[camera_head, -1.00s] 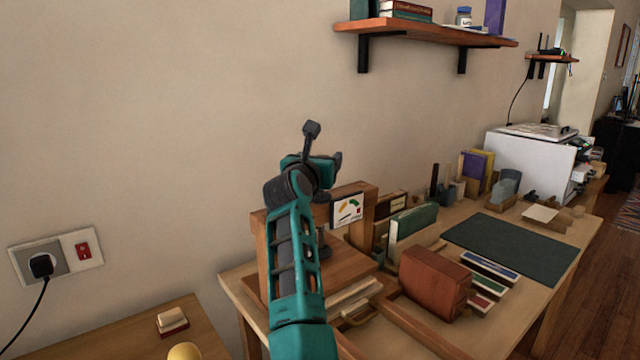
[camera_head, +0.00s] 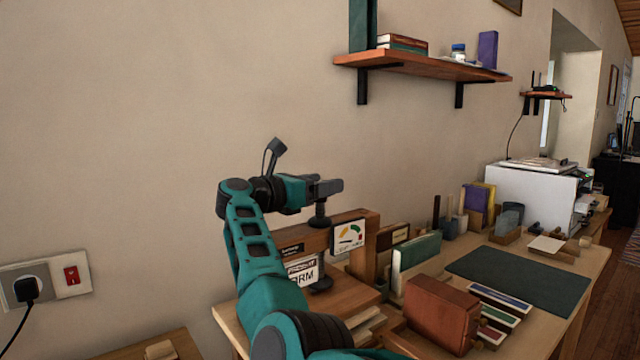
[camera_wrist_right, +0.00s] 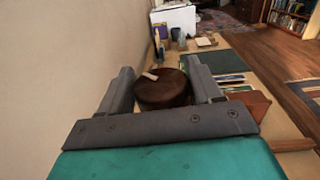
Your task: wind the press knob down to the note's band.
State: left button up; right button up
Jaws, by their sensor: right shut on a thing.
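The wooden press (camera_head: 366,262) stands at the near left end of the workbench. Its dark screw (camera_head: 319,214) rises through the top beam, with a dark foot below. My right gripper (camera_head: 328,187) is above the beam, shut on the press knob. In the wrist view the knob (camera_wrist_right: 163,93) is a dark brown disc with a pale bar on top, between the two grey fingers. A white note (camera_head: 302,272) on the press shows large letters, partly legible as "FIRM". A dial card (camera_head: 348,237) with coloured bands is on the right; its exact pointer reading is too small to tell. My left gripper is out of view.
A green book (camera_head: 416,252) and a brown leather block (camera_head: 440,312) stand right of the press. A dark green mat (camera_head: 520,280) lies beyond. A shelf (camera_head: 430,67) hangs on the wall above. A wall socket (camera_head: 28,288) is at left.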

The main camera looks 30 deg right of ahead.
jog(key=shift+d+r+m+g+p, duration=0.1)
jog(key=shift+r+m+g+p, duration=0.4)
jog(key=shift+m+g, duration=0.5)
jog(key=o, duration=0.9)
jog(key=shift+f, duration=0.1)
jog(key=shift+o, duration=0.3)
jog(key=shift+f, duration=0.15)
jog(key=shift+f, duration=0.1)
